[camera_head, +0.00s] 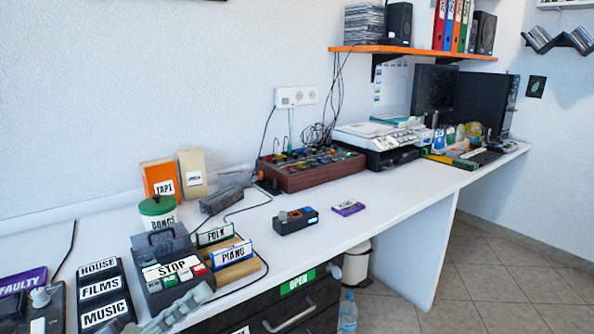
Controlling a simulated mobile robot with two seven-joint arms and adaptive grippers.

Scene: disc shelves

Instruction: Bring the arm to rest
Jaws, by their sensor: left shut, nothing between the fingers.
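My left gripper (203,292) appears as a grey, ridged shape at the bottom edge, left of centre. It is shut and empty, in front of the dark box with the STOP label (170,268). Most of its arm is cut off by the bottom edge of the picture. My right gripper is not in view.
A long white desk (400,205) runs along the wall. FOLK (215,235) and PIANO (233,254) label blocks stand close to the gripper, with a HOUSE, FILMS, MUSIC panel (101,290) on its left. Dark drawers (285,318) are below the desk.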

